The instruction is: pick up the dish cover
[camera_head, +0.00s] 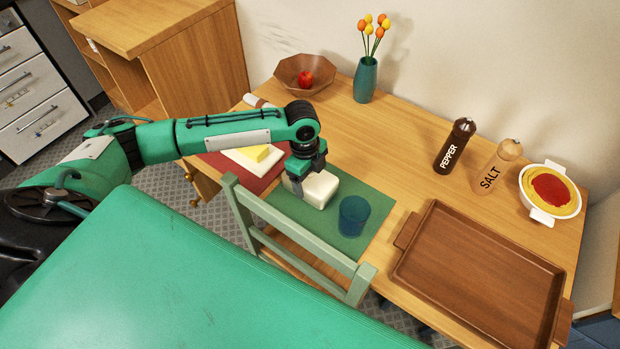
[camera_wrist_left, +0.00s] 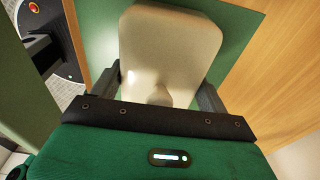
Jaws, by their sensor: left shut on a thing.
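The dish cover (camera_head: 321,190) is a cream, rounded box shape over the green placemat (camera_head: 375,207). I cannot tell whether it rests on the mat or hangs just above it. My left gripper (camera_head: 299,179) points down at the cover's left end and is shut on it. In the left wrist view the cover (camera_wrist_left: 170,42) sits between the two dark fingers of my left gripper (camera_wrist_left: 165,92), with a knob-like bump near them. A white dish (camera_head: 240,158) with yellow butter (camera_head: 258,153) lies uncovered on a red placemat to the left. My right gripper is not in view.
A blue cup (camera_head: 354,215) stands close right of the cover. A green chair (camera_head: 300,258) is in front. A brown tray (camera_head: 480,275), salt (camera_head: 497,168) and pepper (camera_head: 454,146) mills and a pasta dish (camera_head: 549,192) are right. A bowl (camera_head: 304,75) and vase (camera_head: 366,80) stand behind.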

